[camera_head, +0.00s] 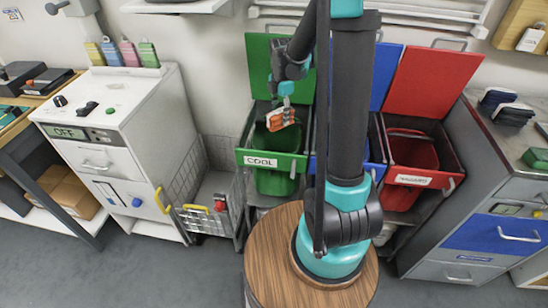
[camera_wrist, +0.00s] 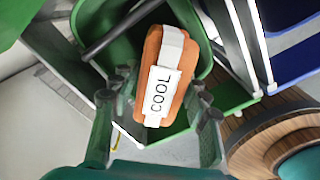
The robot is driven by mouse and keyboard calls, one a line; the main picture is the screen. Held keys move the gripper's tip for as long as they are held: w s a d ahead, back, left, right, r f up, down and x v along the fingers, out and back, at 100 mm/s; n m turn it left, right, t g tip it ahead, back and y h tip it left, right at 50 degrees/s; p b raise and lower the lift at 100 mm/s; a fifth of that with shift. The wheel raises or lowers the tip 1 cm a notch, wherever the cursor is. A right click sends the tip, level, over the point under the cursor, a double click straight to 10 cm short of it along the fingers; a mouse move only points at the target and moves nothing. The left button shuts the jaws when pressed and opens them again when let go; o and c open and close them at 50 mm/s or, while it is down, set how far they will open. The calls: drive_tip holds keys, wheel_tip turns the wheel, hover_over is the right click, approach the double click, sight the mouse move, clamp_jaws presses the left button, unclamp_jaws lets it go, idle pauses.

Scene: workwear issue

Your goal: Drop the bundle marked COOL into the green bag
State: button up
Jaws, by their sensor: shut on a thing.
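The orange bundle (camera_wrist: 152,62) has a white band marked COOL. My gripper (camera_wrist: 160,105) is shut on it in the wrist view, with a finger at each side. In the head view my gripper (camera_head: 285,112) holds the bundle (camera_head: 278,122) above the green bag (camera_head: 275,180), which hangs in a green bin with a COOL label (camera_head: 263,161). The green bag also shows in the wrist view (camera_wrist: 120,28), behind and below the bundle. The bundle appears apart from the bag.
The green lid (camera_head: 262,62) stands open behind the bin. A blue bin (camera_head: 375,170), partly hidden by my arm, and a red bin (camera_head: 448,185) stand to the right. A wire basket (camera_head: 205,220) and white cabinet (camera_head: 125,150) stand to the left.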

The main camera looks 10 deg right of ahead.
drive_tip(key=shift+f, duration=2.8)
drive_tip(key=o, duration=1.3)
drive_tip(key=shift+o, duration=0.2)
wheel_tip(320, 180, up, 12)
drive_tip(key=shift+s, duration=0.15)
drive_tip(key=s+d+f+m+t, duration=0.1)
drive_tip(key=s+f+m, duration=0.1)
drive_tip(key=s+m, duration=0.5)
drive_tip(key=s+d+f+m+t, duration=0.1)
drive_tip(key=s+f+m, duration=0.1)
drive_tip(key=s+m, duration=0.5)
drive_tip(key=s+d+f+m+t, duration=0.2)
drive_tip(key=s+m, duration=0.5)
drive_tip(key=m, duration=0.2)
drive_tip(key=shift+s+f, duration=0.4)
